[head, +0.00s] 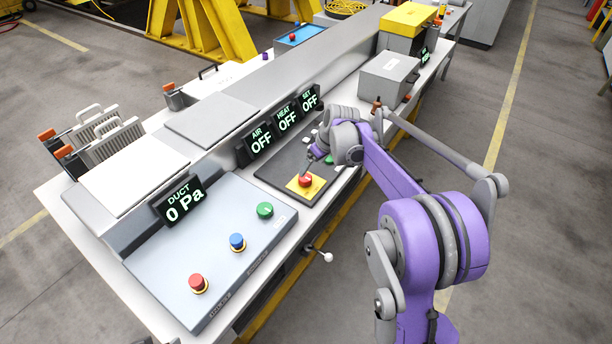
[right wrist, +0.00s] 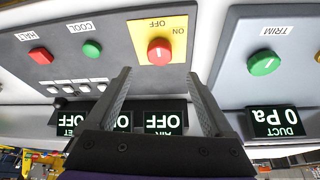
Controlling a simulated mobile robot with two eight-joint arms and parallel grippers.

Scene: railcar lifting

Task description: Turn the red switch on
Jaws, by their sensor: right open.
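The red switch (head: 305,181) is a round red knob on a yellow plate (head: 318,186) in the dark panel. In the right wrist view, which is upside down, the red switch (right wrist: 160,51) has a short white mark lined up with the word OFF; ON is printed beside it. My right gripper (head: 313,157) is just behind and above the knob in the head view. In the right wrist view, the right gripper (right wrist: 158,78) is open and empty, its fingers spread toward the knob and apparently apart from it. My left gripper is out of view.
AIR (head: 259,139), HEAT (head: 287,117) and SET displays (head: 309,98) read OFF. The DUCT display (head: 181,201) reads 0 Pa. A grey panel (head: 160,254) holds red, blue and green knobs.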

